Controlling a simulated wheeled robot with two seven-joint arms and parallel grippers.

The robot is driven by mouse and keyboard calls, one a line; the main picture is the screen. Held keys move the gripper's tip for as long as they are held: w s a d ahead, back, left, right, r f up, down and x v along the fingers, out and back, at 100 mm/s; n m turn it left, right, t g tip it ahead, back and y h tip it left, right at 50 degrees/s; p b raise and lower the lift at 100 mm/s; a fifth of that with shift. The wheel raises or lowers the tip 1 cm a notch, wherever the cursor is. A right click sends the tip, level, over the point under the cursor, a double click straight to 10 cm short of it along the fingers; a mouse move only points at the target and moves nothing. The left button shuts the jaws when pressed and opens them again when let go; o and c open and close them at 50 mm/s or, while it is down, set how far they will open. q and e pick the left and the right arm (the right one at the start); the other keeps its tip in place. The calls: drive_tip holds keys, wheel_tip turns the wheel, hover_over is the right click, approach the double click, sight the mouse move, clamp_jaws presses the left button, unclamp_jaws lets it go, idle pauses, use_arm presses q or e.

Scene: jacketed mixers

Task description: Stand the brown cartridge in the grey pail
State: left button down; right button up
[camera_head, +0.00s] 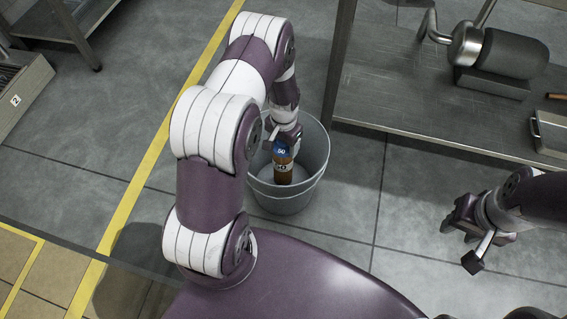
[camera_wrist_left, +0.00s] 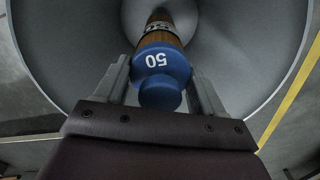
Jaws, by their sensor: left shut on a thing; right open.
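The brown cartridge (camera_head: 283,168) has a blue cap and a white label band. It is upright inside the grey pail (camera_head: 317,160), which stands on the floor. My left gripper (camera_head: 283,140) reaches down into the pail and is shut on the cartridge near its blue cap. In the left wrist view the blue cap (camera_wrist_left: 161,70) marked 50 sits between the two fingers (camera_wrist_left: 160,85), with the pail wall (camera_wrist_left: 250,60) around it. Whether the cartridge's foot touches the pail floor I cannot tell. My right gripper (camera_head: 462,238) is open and empty, to the right of the pail.
A metal bench (camera_head: 430,105) with a dark cylindrical mixer (camera_head: 510,53) stands to the right behind the pail. A yellow floor line (camera_head: 150,155) runs left of the pail. A low box (camera_head: 22,90) is at the far left. Floor right of the pail is clear.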

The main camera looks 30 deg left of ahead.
sight(282, 163)
use_arm(q)
wheel_tip(282, 163, down, 5)
drive_tip(key=b, duration=0.2)
drive_tip(key=shift+f+b, duration=0.15)
drive_tip(key=shift+b, duration=0.15)
drive_tip(key=shift+c, duration=0.5)
unclamp_jaws()
